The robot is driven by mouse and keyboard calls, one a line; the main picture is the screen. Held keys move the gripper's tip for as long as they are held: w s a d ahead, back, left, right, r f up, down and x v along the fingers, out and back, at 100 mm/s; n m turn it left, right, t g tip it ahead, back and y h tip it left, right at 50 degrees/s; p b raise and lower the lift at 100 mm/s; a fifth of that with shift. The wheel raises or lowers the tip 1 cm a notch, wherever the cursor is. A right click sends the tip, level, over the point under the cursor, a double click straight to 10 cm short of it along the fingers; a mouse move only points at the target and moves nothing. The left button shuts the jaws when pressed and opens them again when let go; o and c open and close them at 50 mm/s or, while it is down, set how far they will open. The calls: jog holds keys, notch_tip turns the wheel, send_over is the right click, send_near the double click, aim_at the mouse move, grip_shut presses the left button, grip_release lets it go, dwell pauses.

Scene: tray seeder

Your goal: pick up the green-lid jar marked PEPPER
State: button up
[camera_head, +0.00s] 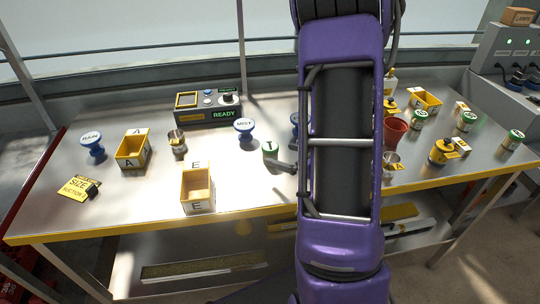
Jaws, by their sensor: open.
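Three white jars with green lids stand on the right part of the bench: a rear left one (419,118), a middle one (466,122) and a front right one (512,141). Their side labels are too small to read, so I cannot tell which is marked PEPPER. A green-topped piece marked T (270,148) stands just left of my arm. My purple arm fills the middle of the view and hides part of the bench.
The metal bench (120,195) also holds yellow boxes marked A (131,150) and E (198,190), blue knobs (91,143), a control box reading READY (208,107) and a red cup (395,132). A yellow-banded container (439,153) stands near the jars. The front left is mostly clear.

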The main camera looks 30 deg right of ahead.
aim_at(276, 152)
jog(key=x, duration=0.2)
jog(key=shift+w+a+f, duration=0.1)
jog(key=shift+w+f, duration=0.05)
jog(key=shift+w, duration=0.05)
jog(key=x, duration=0.3)
jog(key=d+x, duration=0.1)
jog(key=x, duration=0.1)
jog(key=shift+f, duration=0.2)
jog(key=c, duration=1.5)
jog(key=shift+r, duration=0.1)
